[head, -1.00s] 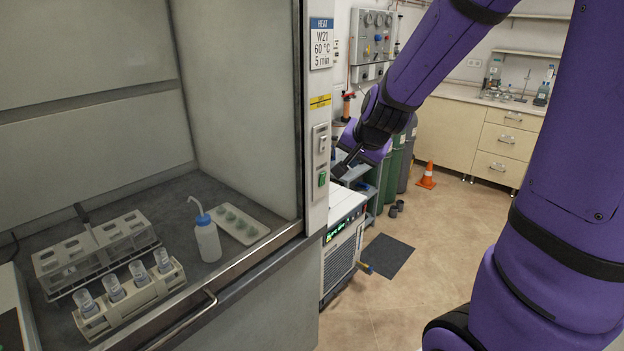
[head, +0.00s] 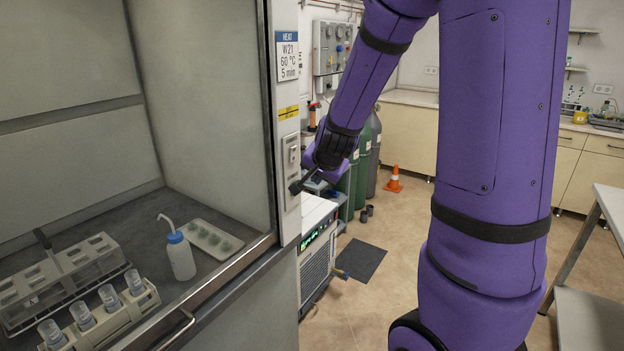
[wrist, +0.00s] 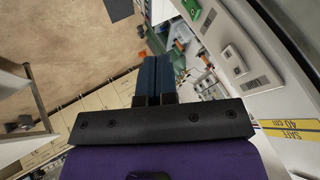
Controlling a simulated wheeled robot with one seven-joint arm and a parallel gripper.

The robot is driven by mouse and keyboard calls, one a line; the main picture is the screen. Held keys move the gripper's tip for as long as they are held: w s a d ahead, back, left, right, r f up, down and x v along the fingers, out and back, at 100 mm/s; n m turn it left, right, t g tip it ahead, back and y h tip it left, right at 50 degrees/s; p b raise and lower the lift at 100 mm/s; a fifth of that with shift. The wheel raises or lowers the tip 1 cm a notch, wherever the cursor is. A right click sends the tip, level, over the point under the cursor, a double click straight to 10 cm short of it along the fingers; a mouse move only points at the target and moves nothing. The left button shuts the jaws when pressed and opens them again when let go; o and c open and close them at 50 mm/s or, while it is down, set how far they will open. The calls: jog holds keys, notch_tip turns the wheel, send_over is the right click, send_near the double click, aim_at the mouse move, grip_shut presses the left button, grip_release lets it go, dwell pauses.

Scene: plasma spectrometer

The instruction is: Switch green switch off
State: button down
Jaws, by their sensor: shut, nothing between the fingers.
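The green switch (wrist: 192,9) shows at the top of the wrist view, on the white post of the fume hood. In the head view my gripper (head: 296,187) hides it. My gripper is shut and empty, its fingertips at the post by the green switch's place. Whether they touch the switch I cannot tell. In the wrist view the shut blue fingers (wrist: 155,75) point up, to the left of the post. A white switch (head: 292,155) sits on the same post above the green one, and shows in the wrist view (wrist: 234,61).
The fume hood holds a wash bottle (head: 181,256) and several tubes in racks. A white instrument (head: 317,249) with a green display stands below the post. An orange cone (head: 394,180) stands farther back. A grey mat (head: 361,261) lies on otherwise open floor.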

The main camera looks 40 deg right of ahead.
jog(key=w+f, duration=0.7)
jog(key=w, duration=0.2)
jog(key=shift+w+d, duration=0.2)
jog(key=shift+d, duration=0.1)
dwell(0.4)
jog(key=shift+w, duration=0.1)
jog(key=shift+w+a+r, duration=0.1)
jog(key=shift+w+r, duration=0.05)
jog(key=shift+w, duration=0.05)
jog(key=shift+r, duration=0.1)
dwell(0.3)
